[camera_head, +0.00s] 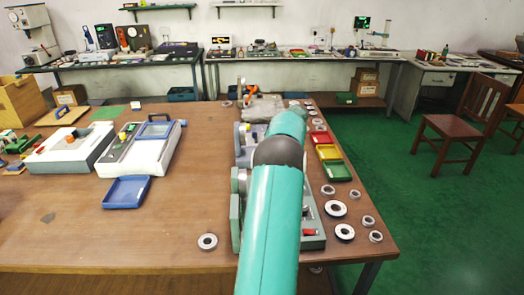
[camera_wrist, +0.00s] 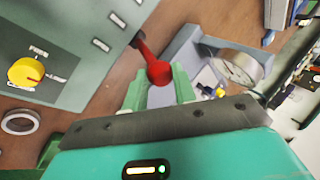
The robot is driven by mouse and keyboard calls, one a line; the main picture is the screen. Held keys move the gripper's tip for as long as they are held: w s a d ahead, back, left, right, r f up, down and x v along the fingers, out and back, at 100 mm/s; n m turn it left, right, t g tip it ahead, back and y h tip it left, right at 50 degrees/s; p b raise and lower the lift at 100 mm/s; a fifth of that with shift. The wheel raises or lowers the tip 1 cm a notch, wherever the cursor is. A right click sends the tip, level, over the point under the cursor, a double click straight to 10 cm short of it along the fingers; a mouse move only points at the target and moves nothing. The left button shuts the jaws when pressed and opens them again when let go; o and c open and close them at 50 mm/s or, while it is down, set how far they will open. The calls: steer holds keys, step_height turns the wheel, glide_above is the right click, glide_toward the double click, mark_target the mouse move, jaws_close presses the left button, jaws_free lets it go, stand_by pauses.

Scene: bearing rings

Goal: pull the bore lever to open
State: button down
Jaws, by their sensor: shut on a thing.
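The bore lever (camera_wrist: 159,72) shows in the wrist view as a red arm with a round red knob, joined to the edge of a grey-green panel (camera_wrist: 75,45). My gripper (camera_wrist: 160,88) has its two green fingers on either side of the knob and is shut on it. In the head view my teal arm reaches over the grey machines along the table's right part and hides the gripper and the lever.
A yellow knob (camera_wrist: 25,73) sits on the panel, and a round dial gauge (camera_wrist: 243,69) stands right of the lever. Bearing rings (camera_head: 344,232) lie along the table's right edge near red, yellow and green trays (camera_head: 328,153). The wooden table (camera_head: 80,225) is mostly clear at front left.

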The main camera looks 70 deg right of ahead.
steer(key=shift+s+d+f+m+t+y, duration=0.1)
steer(key=shift+s+d+f+t+y, duration=0.15)
steer(key=shift+s+t, duration=0.25)
steer(key=shift+s+d+f+m+t+y, duration=0.1)
steer(key=shift+s+d+f+t+y, duration=0.1)
steer(key=shift+s+d+t, duration=0.25)
steer(key=shift+s+d+f+m+t+y, duration=0.1)
steer(key=shift+s+f+t+y, duration=0.2)
steer(key=shift+s, duration=0.35)
steer(key=shift+r, duration=0.1)
steer(key=c, duration=1.1)
jaws_free()
steer(key=v, duration=1.3)
steer(key=shift+s+a+r, duration=0.25)
steer(key=shift+s, duration=0.05)
